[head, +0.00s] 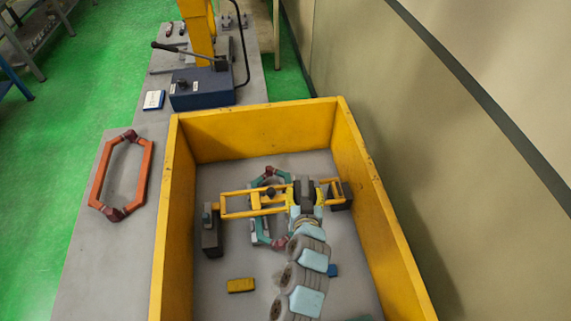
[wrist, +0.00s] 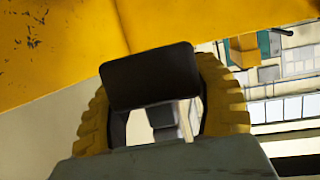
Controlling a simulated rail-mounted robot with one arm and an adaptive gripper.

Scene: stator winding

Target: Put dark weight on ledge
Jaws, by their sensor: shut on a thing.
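My gripper (head: 305,197) is over the inside of the yellow crate (head: 160,255), with its yellow fingers closed on the sides of a dark block, the dark weight (head: 306,187). In the wrist view, the dark weight (wrist: 150,75) sits between the ribbed yellow fingers (wrist: 160,105). A yellow crate wall (wrist: 60,50) shows behind it there. I cannot tell for sure which surface is the ledge. The arm and gripper hide part of the crate floor and part of a yellow frame (head: 237,192).
The yellow frame has dark blocks at its left end (head: 211,238) and right end (head: 342,196). Green-and-red coil pieces (head: 262,232) and a small yellow block (head: 241,285) are inside the crate. An orange coil (head: 147,172) lies left outside. A blue device (head: 200,92) stands behind.

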